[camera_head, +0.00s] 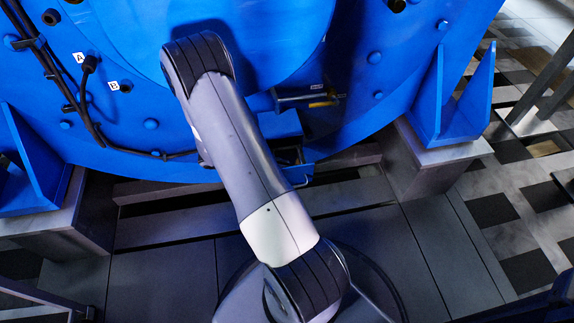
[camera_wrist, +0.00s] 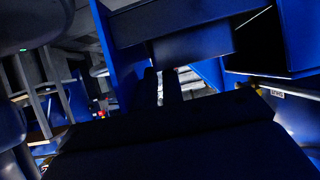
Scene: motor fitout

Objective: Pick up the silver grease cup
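I cannot make out a silver grease cup in either view. In the head view my arm reaches up over the blue motor housing (camera_head: 150,110), and my gripper is hidden there. In the wrist view the dark body of my gripper fills the bottom, with two dark upright shapes that look like its fingers (camera_wrist: 161,88) at the centre. A thin light gap shows between them. It is too dark to tell how far apart they are or whether anything is between them. A blue block with a dark underside (camera_wrist: 190,42) is just beyond them.
In the head view, a small dark fitting with a yellow part (camera_head: 322,103) sits right of my arm. Black cables (camera_head: 82,110) run at left by labels A and B. Blue feet (camera_head: 455,105) stand on grey blocks. Checkered floor (camera_head: 510,215) is open at right.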

